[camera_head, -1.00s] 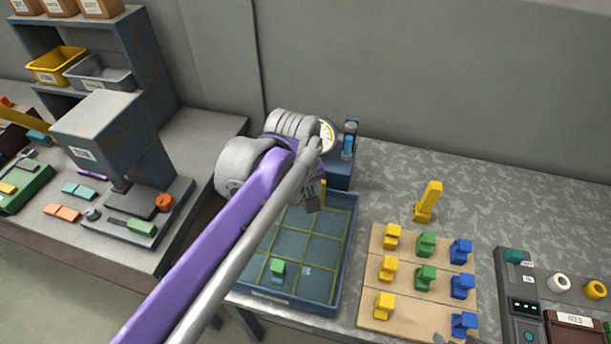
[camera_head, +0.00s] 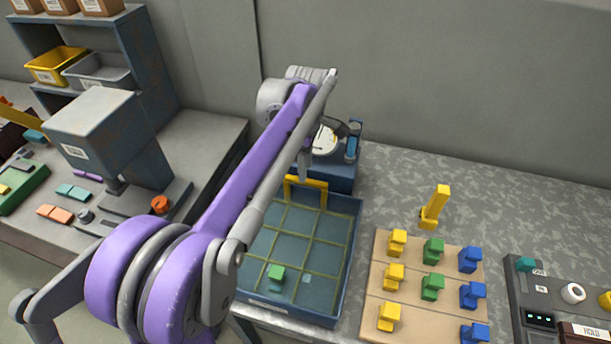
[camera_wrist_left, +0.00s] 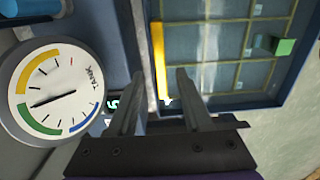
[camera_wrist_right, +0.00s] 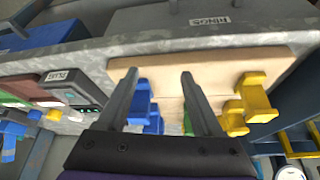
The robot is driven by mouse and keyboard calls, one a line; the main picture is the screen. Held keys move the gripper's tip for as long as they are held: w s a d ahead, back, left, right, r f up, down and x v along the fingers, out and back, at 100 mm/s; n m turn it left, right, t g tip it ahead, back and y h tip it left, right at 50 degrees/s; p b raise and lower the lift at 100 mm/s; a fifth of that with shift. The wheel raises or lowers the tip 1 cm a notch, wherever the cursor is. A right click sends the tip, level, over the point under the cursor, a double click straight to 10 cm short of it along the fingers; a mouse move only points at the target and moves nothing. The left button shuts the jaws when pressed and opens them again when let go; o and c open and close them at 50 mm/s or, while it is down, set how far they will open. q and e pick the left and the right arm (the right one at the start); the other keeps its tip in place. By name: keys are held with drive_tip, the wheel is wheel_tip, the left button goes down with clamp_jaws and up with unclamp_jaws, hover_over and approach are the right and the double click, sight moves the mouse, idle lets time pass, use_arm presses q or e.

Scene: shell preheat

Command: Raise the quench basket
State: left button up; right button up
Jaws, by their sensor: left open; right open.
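The quench basket (camera_head: 300,240) is a yellow-lined grid inside a blue tank (camera_head: 345,255), with a yellow handle (camera_head: 318,184) upright at its back edge. A green block (camera_head: 276,278) sits in a front-left cell. My left gripper (camera_head: 304,172) is at the handle, partly hidden by my arm in the head view. In the left wrist view, the open fingers (camera_wrist_left: 159,75) have the yellow handle bar (camera_wrist_left: 158,50) showing between them. I cannot tell whether they touch it. My right gripper (camera_wrist_right: 158,75) is open and empty, with the wooden board (camera_wrist_right: 200,68) and its blocks beyond it.
A round tank gauge (camera_wrist_left: 52,90) and a blue cylinder (camera_head: 351,150) stand behind the tank. Right of it are a board (camera_head: 376,285) of yellow, green and blue blocks, a yellow upright piece (camera_head: 434,208) and a control panel (camera_head: 545,290). A press (camera_head: 105,130) stands left.

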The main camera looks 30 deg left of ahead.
use_arm(q)
drive_tip(key=shift+f, duration=1.75)
clamp_jaws()
